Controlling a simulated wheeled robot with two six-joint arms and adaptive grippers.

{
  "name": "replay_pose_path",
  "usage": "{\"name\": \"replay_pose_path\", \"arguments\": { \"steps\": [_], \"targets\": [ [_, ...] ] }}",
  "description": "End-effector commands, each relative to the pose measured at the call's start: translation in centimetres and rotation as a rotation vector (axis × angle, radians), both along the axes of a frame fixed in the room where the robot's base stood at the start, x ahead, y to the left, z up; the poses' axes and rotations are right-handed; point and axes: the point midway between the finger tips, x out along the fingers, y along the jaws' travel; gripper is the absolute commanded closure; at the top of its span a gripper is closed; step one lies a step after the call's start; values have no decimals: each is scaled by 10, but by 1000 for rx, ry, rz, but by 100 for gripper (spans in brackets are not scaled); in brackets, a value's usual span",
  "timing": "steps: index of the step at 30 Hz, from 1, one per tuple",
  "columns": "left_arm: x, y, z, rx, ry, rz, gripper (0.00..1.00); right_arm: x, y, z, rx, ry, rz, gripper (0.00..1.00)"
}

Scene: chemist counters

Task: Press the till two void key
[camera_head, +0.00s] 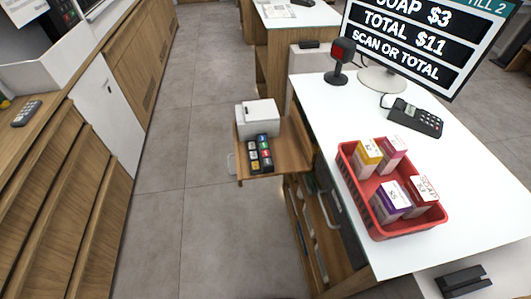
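The till two screen (415,38) stands at the back right and reads SOAP $3, TOTAL $11, SCAN OR TOTAL, with TILL 2 at its top corner. A dark key block (260,154) with several coloured keys sits on a small wooden shelf (291,161) left of the white counter. The key labels are too small to read, so I cannot tell which key is void. A white printer-like box (258,119) stands just behind the keys. Neither of my grippers shows in this view.
A red basket (402,232) with several small boxes stands on the white counter (472,150). A card terminal (415,118) and a scanner (340,60) stand behind it. Wooden cabinets (70,190) line the left. The grey floor (180,200) between is clear.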

Motion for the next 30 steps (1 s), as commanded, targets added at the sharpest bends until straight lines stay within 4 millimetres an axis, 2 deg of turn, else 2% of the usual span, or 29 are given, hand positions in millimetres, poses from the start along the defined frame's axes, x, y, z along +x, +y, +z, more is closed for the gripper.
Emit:
{"name": "replay_pose_path", "arguments": {
  "steps": [1,6,30],
  "targets": [
    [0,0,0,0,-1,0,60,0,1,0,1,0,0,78],
    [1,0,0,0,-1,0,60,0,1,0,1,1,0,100],
    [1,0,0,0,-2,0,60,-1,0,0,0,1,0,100]
  ]
}}
